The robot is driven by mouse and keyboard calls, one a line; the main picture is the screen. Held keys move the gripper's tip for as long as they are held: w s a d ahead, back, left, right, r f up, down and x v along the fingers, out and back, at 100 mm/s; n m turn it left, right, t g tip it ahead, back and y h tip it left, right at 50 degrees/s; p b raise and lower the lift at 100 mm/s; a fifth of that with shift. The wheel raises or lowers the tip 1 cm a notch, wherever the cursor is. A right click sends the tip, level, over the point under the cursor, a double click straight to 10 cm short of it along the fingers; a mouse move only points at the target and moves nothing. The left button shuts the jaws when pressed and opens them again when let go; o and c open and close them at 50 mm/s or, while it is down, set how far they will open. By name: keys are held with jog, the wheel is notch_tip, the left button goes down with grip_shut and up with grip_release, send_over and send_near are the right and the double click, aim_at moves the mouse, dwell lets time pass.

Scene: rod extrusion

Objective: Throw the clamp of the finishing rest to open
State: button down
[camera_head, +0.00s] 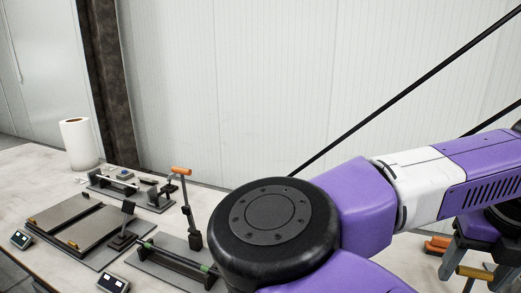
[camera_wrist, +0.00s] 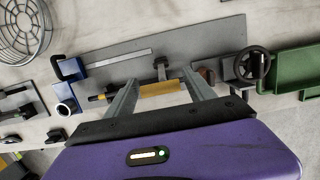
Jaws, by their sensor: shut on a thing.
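In the wrist view, my gripper (camera_wrist: 160,80) is shut on an orange-yellow handle (camera_wrist: 161,89), which lies crosswise between its two grey fingers. The handle appears to be the clamp's lever grip; its joint and the rest around it are partly hidden by the fingers and by my purple wrist. A dark bracket (camera_wrist: 161,68) stands just beyond the handle, over a grey base plate (camera_wrist: 215,42). I cannot tell how far the clamp is swung.
A blue block (camera_wrist: 72,70) stands left of the handle, and a black handwheel (camera_wrist: 251,65) right of it. Green trays (camera_wrist: 299,68) lie at the far right. In the head view, a raised orange-handled lever (camera_head: 181,171), grey plates (camera_head: 70,231) and a white roll (camera_head: 79,142) stand on the bench.

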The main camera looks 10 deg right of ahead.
jog(key=shift+w+d, duration=0.45)
jog(key=shift+w, duration=0.15)
jog(key=shift+w+d+b, duration=0.1)
jog(key=shift+w+b, duration=0.05)
jog(key=shift+b, duration=0.15)
jog(key=shift+w+d, duration=0.1)
jog(key=shift+w, duration=0.05)
jog(key=shift+c, duration=1.3)
grip_release()
notch_tip(320, 180, up, 8)
jog(key=s, duration=0.1)
jog(key=shift+a+f+b, duration=0.2)
jog(key=shift+a+b, duration=0.2)
jog(key=shift+b, duration=0.05)
jog(key=shift+s, duration=0.1)
